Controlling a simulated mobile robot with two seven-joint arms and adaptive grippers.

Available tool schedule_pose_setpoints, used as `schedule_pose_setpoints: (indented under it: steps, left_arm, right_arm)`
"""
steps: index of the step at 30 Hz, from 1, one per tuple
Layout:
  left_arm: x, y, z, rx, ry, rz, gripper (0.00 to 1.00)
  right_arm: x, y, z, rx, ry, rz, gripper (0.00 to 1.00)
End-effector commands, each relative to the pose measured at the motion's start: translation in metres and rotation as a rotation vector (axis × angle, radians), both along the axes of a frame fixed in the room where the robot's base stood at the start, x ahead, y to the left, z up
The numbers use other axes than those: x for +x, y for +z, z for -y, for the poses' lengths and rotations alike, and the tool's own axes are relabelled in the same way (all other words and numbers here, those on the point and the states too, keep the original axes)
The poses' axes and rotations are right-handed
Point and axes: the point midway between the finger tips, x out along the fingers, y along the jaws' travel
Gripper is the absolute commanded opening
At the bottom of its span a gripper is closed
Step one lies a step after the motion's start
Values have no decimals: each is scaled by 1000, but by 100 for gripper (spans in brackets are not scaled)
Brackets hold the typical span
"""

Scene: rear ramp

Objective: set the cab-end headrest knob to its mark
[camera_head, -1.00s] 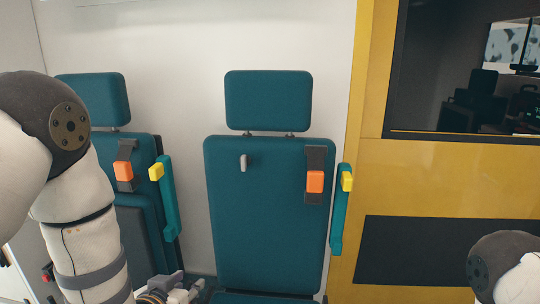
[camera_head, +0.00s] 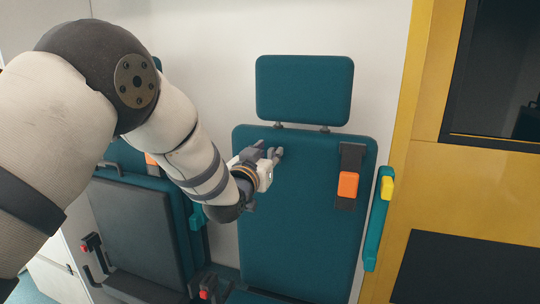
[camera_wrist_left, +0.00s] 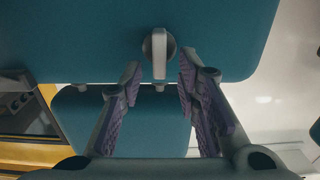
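The headrest knob (camera_wrist_left: 159,50) is a pale grey lever on a round base on the teal seat back (camera_head: 300,205). In the wrist view, which looks inverted, the lever lines up with the picture's vertical. In the head view my gripper crowds the knob's place, and I cannot clearly separate the two. The teal headrest (camera_head: 305,90) stands above on two short posts. My left gripper (camera_head: 271,156) is at the seat back's upper left. In the wrist view its purple-padded fingers (camera_wrist_left: 160,63) are apart, with the knob between and just beyond their tips. My right gripper is out of view.
An orange buckle (camera_head: 348,185) is on the seat back's right side. A teal armrest with a yellow top (camera_head: 387,188) stands right of it, near the yellow wall (camera_head: 478,190). Another folded seat (camera_head: 140,225) is at left, partly behind my left arm.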

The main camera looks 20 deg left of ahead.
Motion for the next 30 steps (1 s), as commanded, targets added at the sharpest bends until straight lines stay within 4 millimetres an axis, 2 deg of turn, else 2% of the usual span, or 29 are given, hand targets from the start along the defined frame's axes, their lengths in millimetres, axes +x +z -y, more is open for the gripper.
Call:
schedule_pose_setpoints:
  steps: [3, 9, 10, 13, 14, 30]
  left_arm:
    - [6, 0, 0, 0, 0, 0, 30]
    - [6, 2, 0, 0, 0, 1, 30]
    - [6, 2, 0, 0, 0, 2, 25]
    - [6, 2, 0, 0, 0, 2, 3]
    - [6, 2, 0, 0, 0, 2, 0]
    - [6, 3, -2, -61, 1, 1, 0]
  right_arm:
    - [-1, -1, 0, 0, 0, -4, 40]
    - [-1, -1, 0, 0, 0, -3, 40]
    - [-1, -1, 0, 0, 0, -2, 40]
    - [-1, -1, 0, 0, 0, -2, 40]
    - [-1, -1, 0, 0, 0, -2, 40]
    - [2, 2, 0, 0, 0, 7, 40]
